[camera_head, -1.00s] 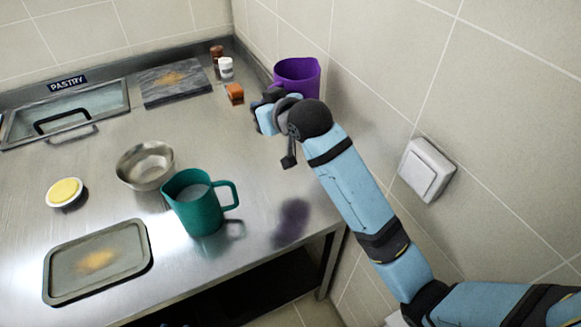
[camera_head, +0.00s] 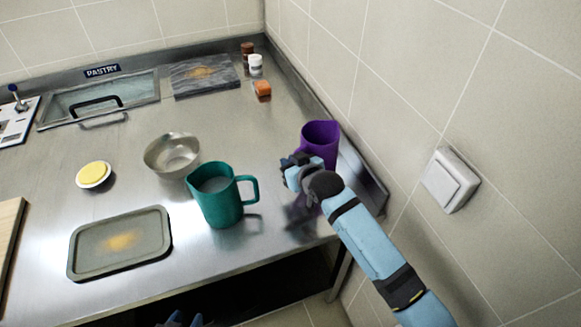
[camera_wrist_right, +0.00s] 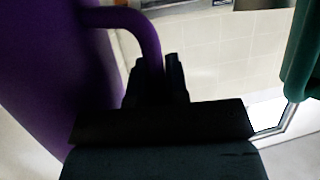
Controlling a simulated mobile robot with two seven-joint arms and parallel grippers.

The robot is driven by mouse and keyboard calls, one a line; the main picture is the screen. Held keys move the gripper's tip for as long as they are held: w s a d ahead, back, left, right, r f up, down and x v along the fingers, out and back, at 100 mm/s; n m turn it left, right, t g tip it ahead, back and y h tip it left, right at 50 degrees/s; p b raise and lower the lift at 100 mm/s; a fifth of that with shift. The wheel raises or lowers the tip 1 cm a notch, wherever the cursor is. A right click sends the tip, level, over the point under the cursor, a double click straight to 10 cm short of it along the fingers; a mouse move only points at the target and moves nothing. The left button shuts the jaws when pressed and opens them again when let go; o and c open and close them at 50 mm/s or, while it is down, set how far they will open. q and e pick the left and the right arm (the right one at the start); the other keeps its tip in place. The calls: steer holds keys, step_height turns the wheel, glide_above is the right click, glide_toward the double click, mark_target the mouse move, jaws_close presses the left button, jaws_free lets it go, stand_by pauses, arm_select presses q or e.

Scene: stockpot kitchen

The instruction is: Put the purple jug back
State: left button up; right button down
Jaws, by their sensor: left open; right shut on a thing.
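The purple jug (camera_head: 320,140) is upright near the counter's right end, by the tiled wall. My right gripper (camera_head: 299,167) is shut on its handle. In the right wrist view the jug (camera_wrist_right: 50,70) fills the left side, with its handle (camera_wrist_right: 145,35) running between the fingers (camera_wrist_right: 157,85). The jug's base is hidden behind the gripper, so I cannot tell if it touches the counter. A purple reflection shows on the steel below. My left gripper (camera_head: 183,319) only just shows at the bottom edge, open and away from the jug.
A teal jug (camera_head: 217,200) with pale contents stands left of my right gripper. A steel bowl (camera_head: 172,155), a tray (camera_head: 118,259) and a small yellow-topped dish (camera_head: 93,174) are further left.

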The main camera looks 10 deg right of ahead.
steer(key=shift+f, duration=0.95)
steer(key=c, duration=1.1)
jaws_free()
steer(key=shift+s, duration=0.15)
steer(key=v, duration=1.2)
steer(key=shift+b, duration=0.3)
